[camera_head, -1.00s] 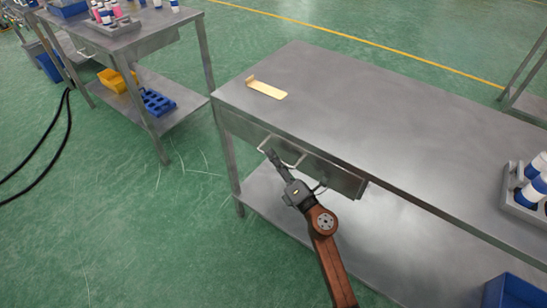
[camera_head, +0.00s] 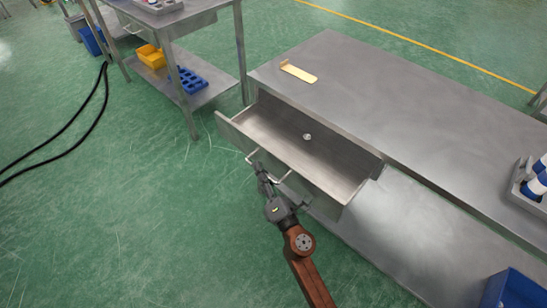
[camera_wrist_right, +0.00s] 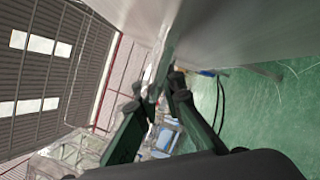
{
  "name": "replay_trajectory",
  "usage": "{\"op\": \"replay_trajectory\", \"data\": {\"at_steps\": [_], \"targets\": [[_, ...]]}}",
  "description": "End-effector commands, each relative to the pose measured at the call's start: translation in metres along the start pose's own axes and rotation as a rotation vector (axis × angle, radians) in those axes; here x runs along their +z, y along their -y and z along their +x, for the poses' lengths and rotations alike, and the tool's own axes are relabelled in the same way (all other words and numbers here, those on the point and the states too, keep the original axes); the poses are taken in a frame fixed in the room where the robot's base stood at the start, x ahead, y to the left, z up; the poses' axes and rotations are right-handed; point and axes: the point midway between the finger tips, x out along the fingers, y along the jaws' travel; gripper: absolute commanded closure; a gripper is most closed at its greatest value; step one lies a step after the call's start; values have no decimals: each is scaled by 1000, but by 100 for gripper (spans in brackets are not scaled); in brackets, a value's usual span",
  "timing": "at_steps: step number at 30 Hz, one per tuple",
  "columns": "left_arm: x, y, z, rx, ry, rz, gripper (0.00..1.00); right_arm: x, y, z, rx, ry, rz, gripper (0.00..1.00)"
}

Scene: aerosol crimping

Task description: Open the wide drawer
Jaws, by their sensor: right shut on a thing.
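The wide drawer (camera_head: 240,132) is pulled out of the steel table (camera_head: 400,120) and its inside shows from above. A small round metal piece (camera_head: 307,137) lies on the drawer's floor. The drawer's bar handle (camera_head: 284,177) is on its front face. My right gripper (camera_head: 262,174) is shut on the handle, in front of the drawer. In the right wrist view the fingers of my right gripper (camera_wrist_right: 160,88) are at the handle, close to the grey drawer front (camera_wrist_right: 230,35). My left gripper is not in view.
A yellow flat piece (camera_head: 300,74) lies on the tabletop. A rack with bottles (camera_head: 530,180) stands at the right edge and a blue bin (camera_head: 512,290) on the lower shelf. Another table with a yellow bin (camera_head: 150,56) stands at upper left.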

Motion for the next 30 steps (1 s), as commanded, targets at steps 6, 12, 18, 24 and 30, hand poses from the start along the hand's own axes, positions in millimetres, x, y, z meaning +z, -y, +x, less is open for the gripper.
{"op": "replay_trajectory", "data": {"at_steps": [6,12,18,24,30], "targets": [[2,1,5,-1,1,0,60,-27,-18,-12,-2,0,2,100],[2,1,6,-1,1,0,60,-38,-25,-16,-4,2,1,100],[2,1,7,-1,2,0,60,-41,-27,-18,-3,1,0,100],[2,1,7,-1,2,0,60,-41,-27,-18,-3,1,0,100],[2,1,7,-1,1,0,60,-41,-27,-17,-3,1,0,82]]}}
